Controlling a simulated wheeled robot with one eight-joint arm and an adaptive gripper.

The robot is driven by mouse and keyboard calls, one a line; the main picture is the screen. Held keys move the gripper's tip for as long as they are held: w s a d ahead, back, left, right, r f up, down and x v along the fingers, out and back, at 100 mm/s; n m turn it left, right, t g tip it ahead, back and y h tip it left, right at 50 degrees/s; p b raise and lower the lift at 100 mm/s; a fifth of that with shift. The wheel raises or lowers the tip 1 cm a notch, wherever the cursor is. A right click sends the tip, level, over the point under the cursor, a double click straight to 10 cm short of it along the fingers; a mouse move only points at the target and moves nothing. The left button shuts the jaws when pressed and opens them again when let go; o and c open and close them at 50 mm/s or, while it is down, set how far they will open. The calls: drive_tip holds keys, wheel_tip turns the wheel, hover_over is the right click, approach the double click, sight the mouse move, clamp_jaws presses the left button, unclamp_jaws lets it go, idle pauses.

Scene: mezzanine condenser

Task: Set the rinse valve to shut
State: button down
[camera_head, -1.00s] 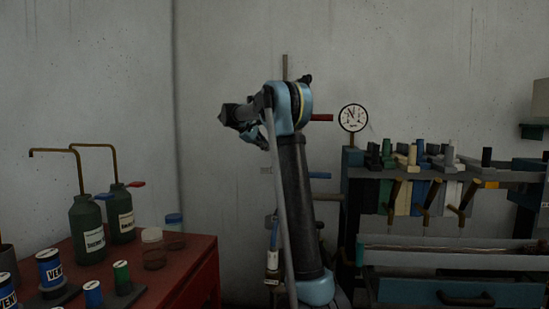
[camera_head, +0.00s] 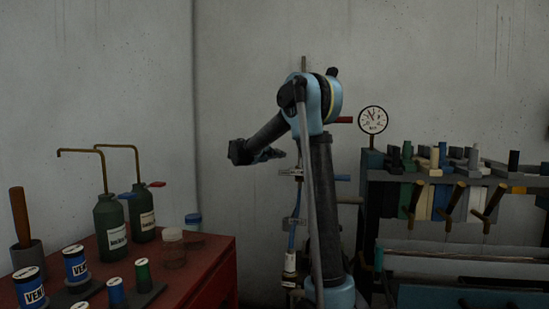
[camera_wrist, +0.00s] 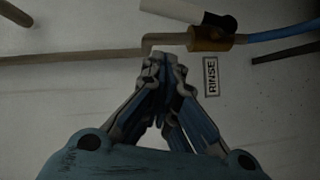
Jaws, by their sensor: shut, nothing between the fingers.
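The rinse valve shows in the wrist view as a brass body (camera_wrist: 208,38) with a white lever (camera_wrist: 185,11) on a dark pivot end. The lever lies roughly along the pipe line, slightly tilted, pointing left in that picture. A "RINSE" label (camera_wrist: 210,76) is on the wall beside the body. My gripper (camera_wrist: 158,58) is shut and empty, its fingertips close to the pipe, left of the body and below the lever; contact cannot be told. In the head view my gripper (camera_head: 275,155) is in front of the wall, left of my upright arm.
A grey pipe (camera_wrist: 70,57) runs into the valve and a blue hose (camera_wrist: 285,32) leaves it. A red bench (camera_head: 205,265) with bottles and cans stands at left. A rack (camera_head: 470,178) of tools and a gauge (camera_head: 373,120) are at right.

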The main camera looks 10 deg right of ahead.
drive_tip(key=w+d+f, duration=0.1)
drive_tip(key=w+d, duration=0.1)
drive_tip(key=d, duration=0.5)
drive_tip(key=shift+d+f, duration=0.2)
drive_tip(key=shift+f, duration=0.15)
drive_tip(key=shift+d+r, duration=0.1)
drive_tip(key=shift+d, duration=0.15)
